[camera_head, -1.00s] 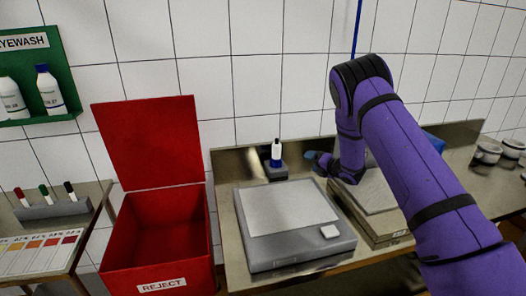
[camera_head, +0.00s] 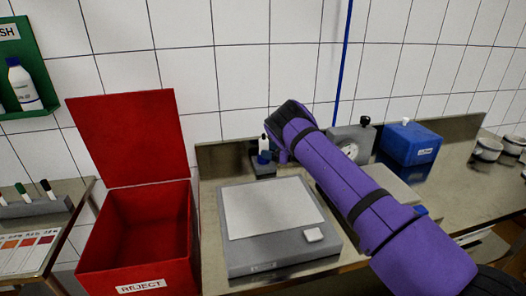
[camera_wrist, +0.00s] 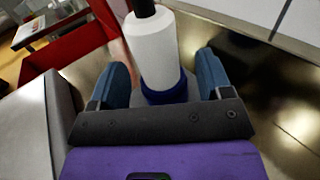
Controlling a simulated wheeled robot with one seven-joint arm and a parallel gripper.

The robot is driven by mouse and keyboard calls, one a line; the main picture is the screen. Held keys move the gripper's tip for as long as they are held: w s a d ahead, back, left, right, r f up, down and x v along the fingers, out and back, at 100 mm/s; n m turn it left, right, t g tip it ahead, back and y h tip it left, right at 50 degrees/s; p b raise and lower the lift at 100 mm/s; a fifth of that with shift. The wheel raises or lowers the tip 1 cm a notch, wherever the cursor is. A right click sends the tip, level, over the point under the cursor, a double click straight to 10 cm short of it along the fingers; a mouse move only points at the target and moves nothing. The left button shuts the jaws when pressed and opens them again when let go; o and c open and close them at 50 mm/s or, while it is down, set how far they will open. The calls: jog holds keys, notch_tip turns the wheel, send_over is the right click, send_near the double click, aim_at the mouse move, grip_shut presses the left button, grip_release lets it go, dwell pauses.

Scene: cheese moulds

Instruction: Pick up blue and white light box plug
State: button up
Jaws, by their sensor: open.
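The blue and white plug (camera_head: 264,146) has a white body, a blue lower part and a dark top. It stands upright in a small grey block (camera_head: 262,167) behind the light box (camera_head: 275,240). In the wrist view the plug (camera_wrist: 153,48) is close up, and its blue lower part lies between the two blue fingers of my gripper (camera_wrist: 163,80). The fingers are open, one on either side, with a gap on the right; contact on the left cannot be told. In the head view my purple arm hides most of the gripper.
A red reject bin (camera_head: 140,240) with a raised lid stands left of the light box. A grey device with a dial (camera_head: 351,148) and a blue box (camera_head: 408,146) are to the right. The tiled wall (camera_head: 240,60) is close behind the bench.

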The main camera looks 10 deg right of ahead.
aim_at(260, 146)
jog(key=x, duration=0.4)
jog(key=shift+a+r, duration=0.15)
jog(key=shift+r, duration=0.15)
jog(key=c, duration=1.1)
jog(key=shift+r, duration=0.15)
